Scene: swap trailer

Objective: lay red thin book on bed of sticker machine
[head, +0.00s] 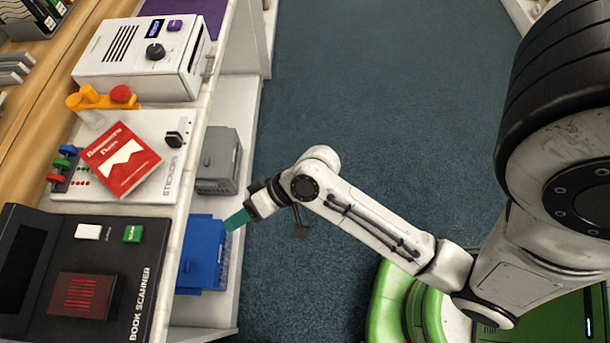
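The red thin book (122,178) lies flat and slightly turned on the white bed of the sticker machine (160,150), its cover facing up. The machine bears the word STICKERS along its right edge. An orange arm with a red knob (121,93) stands at the machine's back, just beyond the book.
A black book scanner (120,225) stands in front of the sticker machine, and a white machine with a dial (135,55) stands behind it. A grey box (218,160) and a blue crate (203,253) sit on the lower shelf. The carpet (390,100) on the right is clear.

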